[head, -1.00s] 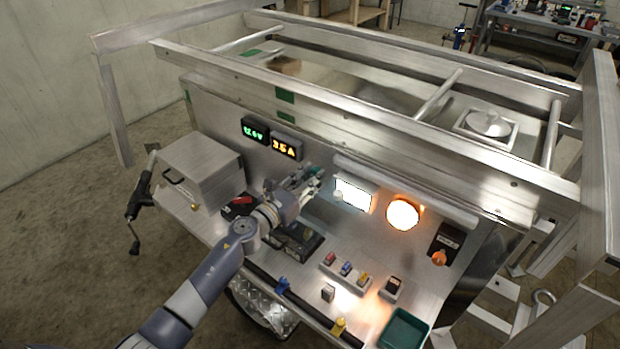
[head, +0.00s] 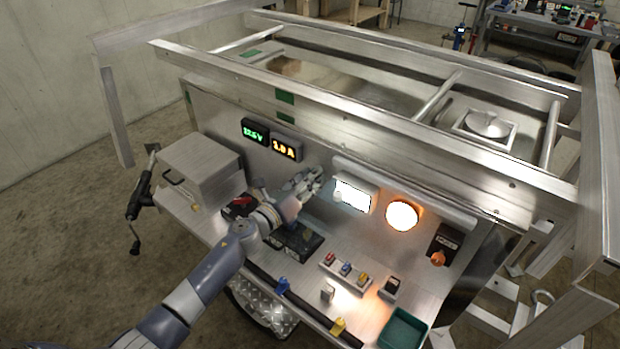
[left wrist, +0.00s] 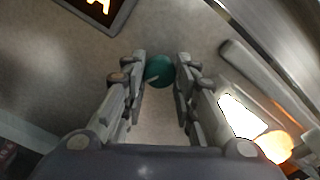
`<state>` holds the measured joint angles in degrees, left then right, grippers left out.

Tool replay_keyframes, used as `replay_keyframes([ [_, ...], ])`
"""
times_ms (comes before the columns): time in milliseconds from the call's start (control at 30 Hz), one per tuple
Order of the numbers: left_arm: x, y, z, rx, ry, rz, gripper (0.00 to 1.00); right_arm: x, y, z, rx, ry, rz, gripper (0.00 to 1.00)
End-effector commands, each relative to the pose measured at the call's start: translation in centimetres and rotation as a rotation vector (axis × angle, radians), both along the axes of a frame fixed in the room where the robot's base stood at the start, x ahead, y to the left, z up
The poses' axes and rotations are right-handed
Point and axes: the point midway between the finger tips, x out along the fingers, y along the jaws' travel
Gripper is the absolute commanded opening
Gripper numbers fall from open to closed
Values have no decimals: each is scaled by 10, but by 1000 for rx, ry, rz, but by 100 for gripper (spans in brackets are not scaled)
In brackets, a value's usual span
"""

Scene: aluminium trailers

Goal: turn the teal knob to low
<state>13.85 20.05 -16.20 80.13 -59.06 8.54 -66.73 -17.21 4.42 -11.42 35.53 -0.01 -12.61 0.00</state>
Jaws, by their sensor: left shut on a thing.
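The teal knob (left wrist: 160,71) is a round dial with a pale pointer line, on the metal back panel in the left wrist view. My left gripper (left wrist: 160,78) is shut on it, with one finger on each side. In the head view my left gripper (head: 312,180) reaches the panel just left of the lit white lamp and hides the knob there. Any low mark by the knob is too small or hidden to tell. The right gripper is not in view.
A green display (head: 255,131) and an orange display (head: 286,149) are above left of my gripper. A lit white lamp (head: 352,195) and round orange lamp (head: 401,215) are on the right. A black box (head: 300,243) sits on the shelf below. Small switches (head: 346,269) stand nearby.

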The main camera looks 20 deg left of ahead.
Motion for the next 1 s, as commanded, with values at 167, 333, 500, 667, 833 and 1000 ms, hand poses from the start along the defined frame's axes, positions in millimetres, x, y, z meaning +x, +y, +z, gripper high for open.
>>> replay_keyframes([
  [167,0,0,0,-156,59,0,3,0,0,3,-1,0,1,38],
  [333,0,-1,0,-308,114,0,3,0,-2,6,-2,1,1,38],
  [500,0,-1,1,-461,169,0,3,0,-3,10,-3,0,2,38],
  [667,0,0,1,-604,221,1,3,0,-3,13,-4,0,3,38],
  [833,0,0,1,-756,276,1,3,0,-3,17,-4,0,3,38],
  [1000,0,-1,2,-908,332,1,3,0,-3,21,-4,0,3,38],
])
